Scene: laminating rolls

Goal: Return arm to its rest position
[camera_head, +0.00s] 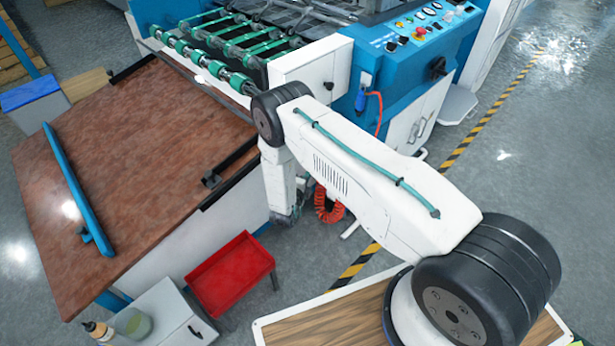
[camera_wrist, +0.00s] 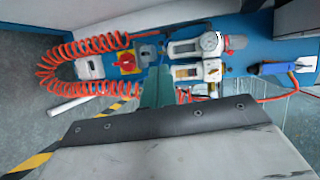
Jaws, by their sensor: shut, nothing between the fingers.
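My white arm reaches from the lower right of the head view up and left to a dark joint, then bends down. My gripper (camera_head: 285,216) hangs low at the end of this downward link, beside the machine's near side, small and partly hidden in the head view. In the wrist view my gripper (camera_wrist: 157,80) shows as narrow teal fingers beyond a pale body with a bolted black strip. The fingers are together, with nothing seen held between them.
The blue and white machine (camera_head: 395,65) stands behind the arm. The brown feed table (camera_head: 130,165) lies left, with a blue bar (camera_head: 75,190) on it. A red tray (camera_head: 230,275) is below. A red coiled hose (camera_wrist: 50,75) and regulators (camera_wrist: 195,55) are close to the gripper.

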